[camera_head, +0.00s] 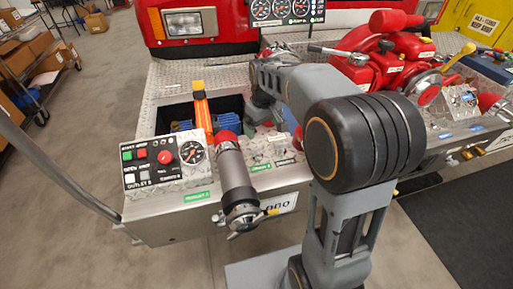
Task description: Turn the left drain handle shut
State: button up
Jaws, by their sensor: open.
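My gripper (263,118) is at the far end of my arm, pointing down over the metal deck beside the dark recess. It is small and partly hidden, and I see nothing held in it. A grey outlet pipe (235,175) with a red collar sticks out toward me, left of and nearer than my gripper. An orange and yellow upright handle (201,105) stands at the recess, left of my gripper. I cannot tell for certain which part is the left drain handle.
A control box (165,160) with buttons and a gauge sits left of the pipe. Red pump valves (390,60) with a metal lever (328,51) and a yellow lever (460,54) are at the right. Blue items lie in the recess.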

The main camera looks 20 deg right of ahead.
jog(key=n, duration=0.1)
send_over(257, 148)
notch_tip(257, 148, down, 3)
jog(key=shift+g, duration=0.4)
notch_tip(257, 148, down, 13)
jog(key=shift+d+f+b, duration=0.1)
jog(key=shift+b, duration=0.3)
jog(key=shift+c, duration=0.4)
jog(key=c, duration=0.9)
jog(key=shift+o, duration=0.2)
jog(key=shift+m, duration=2.8)
